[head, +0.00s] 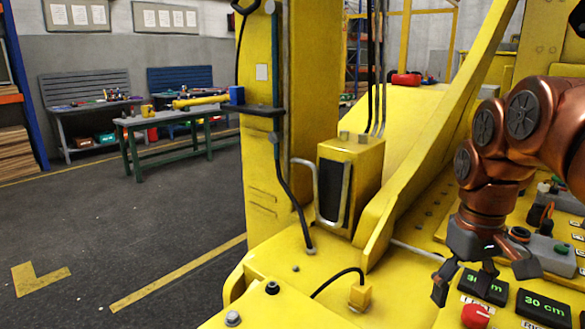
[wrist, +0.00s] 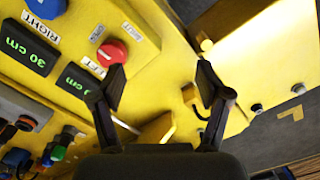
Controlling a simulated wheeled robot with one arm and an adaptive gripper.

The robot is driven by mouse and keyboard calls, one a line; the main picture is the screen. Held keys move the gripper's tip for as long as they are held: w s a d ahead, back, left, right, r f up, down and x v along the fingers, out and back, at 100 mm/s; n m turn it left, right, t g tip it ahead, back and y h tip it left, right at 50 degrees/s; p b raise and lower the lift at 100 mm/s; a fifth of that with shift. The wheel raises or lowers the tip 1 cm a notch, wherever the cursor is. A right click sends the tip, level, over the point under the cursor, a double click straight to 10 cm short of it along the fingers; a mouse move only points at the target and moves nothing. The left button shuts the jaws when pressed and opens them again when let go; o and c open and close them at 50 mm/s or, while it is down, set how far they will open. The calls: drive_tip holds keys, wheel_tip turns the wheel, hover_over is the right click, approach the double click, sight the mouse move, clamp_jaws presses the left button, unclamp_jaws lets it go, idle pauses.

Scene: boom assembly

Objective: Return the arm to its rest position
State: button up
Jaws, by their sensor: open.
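My arm (head: 505,135) is copper-coloured and reaches in from the right edge of the head view, bent downward. My gripper (head: 484,278) hangs from its end over the yellow control panel, fingers spread and nothing between them. In the wrist view my gripper (wrist: 160,82) also shows two dark fingers well apart. A red knob (wrist: 112,53) lies just beyond the left finger in that view; I cannot tell whether they touch. The red knob also shows in the head view (head: 476,316), below the gripper.
Green-lit displays (head: 543,308) and several buttons and levers sit on the panel around the gripper. A yellow post (head: 262,190), a yellow box (head: 350,180) and a slanted yellow beam (head: 440,125) stand left of the arm. Open floor (head: 120,235) lies farther left, with workbenches behind.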

drive_tip(key=s+a+f+p, duration=0.1)
drive_tip(key=s+a+f, duration=0.2)
drive_tip(key=s, duration=0.3)
drive_tip(key=s+a+f+m+g+p, duration=0.1)
drive_tip(key=s+a+f, duration=0.2)
drive_tip(key=s+f, duration=0.2)
drive_tip(key=s+a+f+p, duration=0.1)
drive_tip(key=s+a+f, duration=0.2)
drive_tip(key=s, duration=0.5)
drive_tip(key=shift+a+f+m+p, duration=0.3)
drive_tip(key=shift+a+f+m, duration=0.05)
drive_tip(key=shift+f+m, duration=0.1)
